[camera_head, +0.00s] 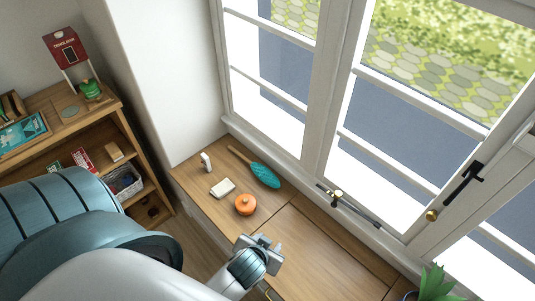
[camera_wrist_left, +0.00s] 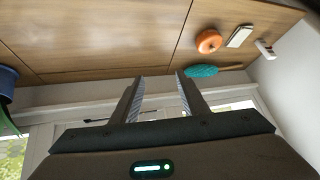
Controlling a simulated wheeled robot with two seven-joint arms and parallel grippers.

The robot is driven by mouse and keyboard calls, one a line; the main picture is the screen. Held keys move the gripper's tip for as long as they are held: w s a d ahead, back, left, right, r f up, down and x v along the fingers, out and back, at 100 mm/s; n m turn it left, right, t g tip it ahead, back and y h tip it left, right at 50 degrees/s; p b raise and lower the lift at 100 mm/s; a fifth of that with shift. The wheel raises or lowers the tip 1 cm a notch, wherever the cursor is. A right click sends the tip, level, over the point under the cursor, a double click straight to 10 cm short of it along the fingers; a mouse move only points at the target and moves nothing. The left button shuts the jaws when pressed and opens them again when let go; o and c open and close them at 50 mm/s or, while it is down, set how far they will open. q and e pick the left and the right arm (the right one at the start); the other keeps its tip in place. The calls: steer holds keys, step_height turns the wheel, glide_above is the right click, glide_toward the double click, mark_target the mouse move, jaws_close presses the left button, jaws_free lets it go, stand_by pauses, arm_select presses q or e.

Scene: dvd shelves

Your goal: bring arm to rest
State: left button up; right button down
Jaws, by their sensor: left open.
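My left arm comes in from the lower left of the head view, and its gripper (camera_head: 263,246) is over the wooden cabinet top (camera_head: 310,258) by the window. In the left wrist view, the two fingers of that gripper (camera_wrist_left: 160,77) stand apart with nothing between them. The gripper is empty and apart from the objects on the cabinet. My right gripper is in neither view.
A wooden shelf (camera_head: 128,140) stands left; a plant (camera_head: 437,286) is lower right.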

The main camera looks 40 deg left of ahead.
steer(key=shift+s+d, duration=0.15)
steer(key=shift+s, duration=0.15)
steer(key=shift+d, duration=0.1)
